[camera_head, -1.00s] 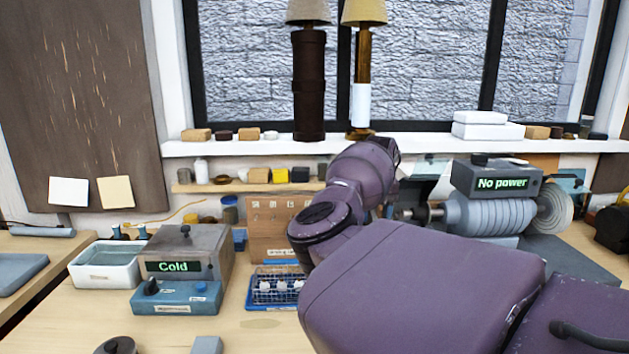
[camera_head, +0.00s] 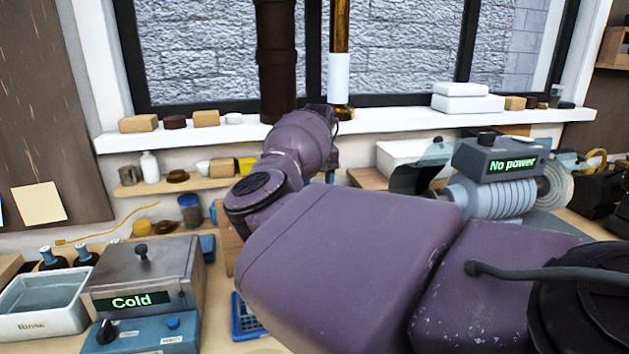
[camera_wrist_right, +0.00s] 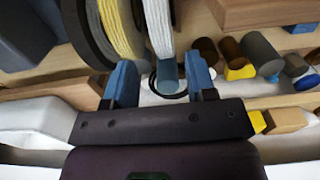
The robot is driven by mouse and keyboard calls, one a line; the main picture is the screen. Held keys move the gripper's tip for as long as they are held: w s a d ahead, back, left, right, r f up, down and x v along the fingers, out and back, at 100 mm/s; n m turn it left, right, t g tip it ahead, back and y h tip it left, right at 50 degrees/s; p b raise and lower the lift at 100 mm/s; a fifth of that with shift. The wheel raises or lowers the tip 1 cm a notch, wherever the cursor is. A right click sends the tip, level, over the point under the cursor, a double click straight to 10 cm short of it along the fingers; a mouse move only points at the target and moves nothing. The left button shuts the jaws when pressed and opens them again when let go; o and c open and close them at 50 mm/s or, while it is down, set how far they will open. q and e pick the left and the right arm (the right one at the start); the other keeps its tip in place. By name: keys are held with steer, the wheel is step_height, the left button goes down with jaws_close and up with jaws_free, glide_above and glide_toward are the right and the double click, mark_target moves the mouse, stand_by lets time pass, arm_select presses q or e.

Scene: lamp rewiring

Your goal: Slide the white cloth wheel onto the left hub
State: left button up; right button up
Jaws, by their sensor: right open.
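A white cloth wheel (camera_wrist_right: 157,28) stands edge-on at the top of the right wrist view, beside a cream wheel (camera_wrist_right: 121,28) and a dark grey wheel (camera_wrist_right: 88,38). My right gripper (camera_wrist_right: 162,76) is open, with its two blue fingers pointing toward the wheels. The white wheel's lower edge shows above the finger gap; I cannot tell how far away it is. A blue-grey cylinder (camera_wrist_right: 168,74) shows between the fingers. In the head view my right arm hides its own gripper and these wheels. My left gripper is out of view.
A "No power" box (camera_head: 495,158) sits above the motor, with pale discs (camera_head: 556,190) at its right end. A "Cold" heater box (camera_head: 142,278) and a white rinse tray (camera_head: 42,305) stand at left. The windowsill (camera_head: 390,125) holds small blocks and lamp stems.

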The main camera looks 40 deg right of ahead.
steer(key=shift+f+b, duration=0.4)
steer(key=shift+f, duration=0.35)
step_height(320, 180, down, 3)
steer(key=shift+w+r+b, duration=0.1)
steer(key=shift+r+b, duration=0.05)
steer(key=shift+b, duration=0.85)
steer(key=shift+f, duration=1.7)
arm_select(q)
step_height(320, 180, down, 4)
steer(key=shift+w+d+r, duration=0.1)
